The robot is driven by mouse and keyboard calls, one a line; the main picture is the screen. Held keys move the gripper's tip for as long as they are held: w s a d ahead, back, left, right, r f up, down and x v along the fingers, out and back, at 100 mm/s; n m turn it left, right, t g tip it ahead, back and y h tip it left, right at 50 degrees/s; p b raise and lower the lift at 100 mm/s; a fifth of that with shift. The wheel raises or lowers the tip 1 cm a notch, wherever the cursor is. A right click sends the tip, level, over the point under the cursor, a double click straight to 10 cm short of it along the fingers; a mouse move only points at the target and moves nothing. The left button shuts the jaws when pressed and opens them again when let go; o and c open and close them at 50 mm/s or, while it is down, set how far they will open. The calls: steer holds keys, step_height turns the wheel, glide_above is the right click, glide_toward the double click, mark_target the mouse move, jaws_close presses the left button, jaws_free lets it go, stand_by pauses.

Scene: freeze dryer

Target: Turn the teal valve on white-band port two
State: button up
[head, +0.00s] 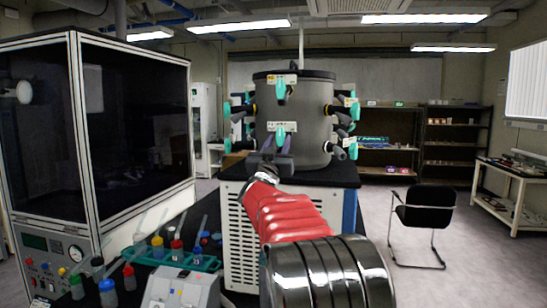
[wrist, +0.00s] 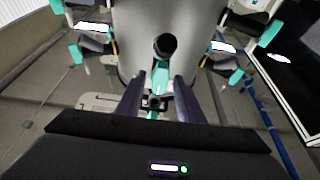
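The grey drum of the freeze dryer (head: 312,112) stands upright at the centre, with teal valves on ports in an upper and a lower row. A front lower teal valve (head: 281,138) sits by a white label (head: 287,126); its number is too small to read. My gripper (head: 271,158) is just below and in front of this valve. In the wrist view, my gripper (wrist: 157,102) has its two dark fingers apart, with a teal lever (wrist: 159,78) between them below a black port end (wrist: 165,46). Contact with the lever cannot be told.
An upper front teal valve (head: 281,89) has a yellow label. More valves flank the drum, including one at the left (head: 228,145). A glass-fronted cabinet (head: 130,130) and a rack of bottles (head: 180,258) stand left. A black chair (head: 427,208) stands right on open floor.

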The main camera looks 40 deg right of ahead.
steer(key=v, duration=1.3)
steer(key=shift+f, duration=0.25)
steer(key=shift+s+a, duration=0.1)
steer(key=w+a+f+n+y, duration=0.2)
steer(key=a+f+y, duration=0.25)
steer(key=f, duration=0.35)
steer(key=w+a+f+n+y, duration=0.2)
steer(key=w+a+f+y, duration=0.15)
steer(key=f+y, duration=0.35)
steer(key=s+a+f+n+g+y, duration=0.2)
steer(key=s+a+f+y, duration=0.15)
steer(key=a+f, duration=0.45)
steer(key=s+a+f+n+g+y, duration=0.1)
steer(key=s+a+f+g, duration=0.1)
steer(key=s+a, duration=0.4)
steer(key=s+a+f+n+g, duration=0.2)
steer(key=s+a, duration=0.4)
steer(key=s, duration=0.7)
steer(key=s+a+f+n+g+y, duration=0.1)
steer(key=s+a+f, duration=0.3)
steer(key=s, duration=0.6)
steer(key=shift+a+g+y, duration=0.3)
steer(key=shift+a+g, duration=0.3)
steer(key=shift+a, duration=0.7)
